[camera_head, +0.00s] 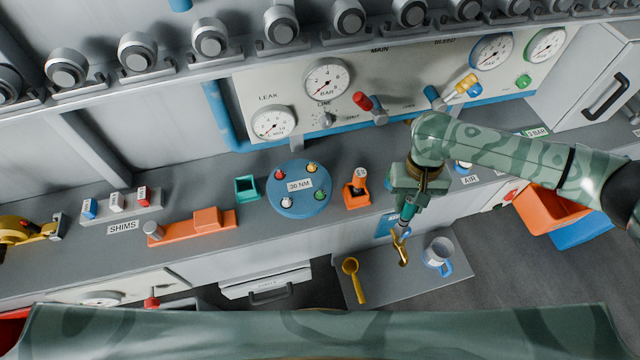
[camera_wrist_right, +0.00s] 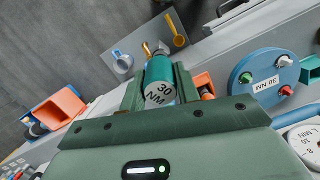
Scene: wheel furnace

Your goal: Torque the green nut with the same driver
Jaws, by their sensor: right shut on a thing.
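My right gripper (camera_head: 405,185) is shut on a teal driver (camera_head: 407,212), held over the counter's front edge, right of the flange. The blue round flange (camera_head: 299,203) lies on the counter, with a label reading 30 NM. The green nut (camera_head: 319,195) sits on its front right part; it also shows in the right wrist view (camera_wrist_right: 282,61). Red (camera_head: 279,175), yellow (camera_head: 312,167) and white (camera_head: 286,203) nuts sit around it. The driver is apart from the flange. My left gripper is out of view.
An orange holder with an orange driver (camera_head: 359,180) stands between flange and gripper. An empty-looking teal holder (camera_head: 246,187) is left of the flange. A brass tap (camera_head: 400,248), mug (camera_head: 438,253) and yellow ladle (camera_head: 353,280) are near the lower shelf. Gauges line the panel behind.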

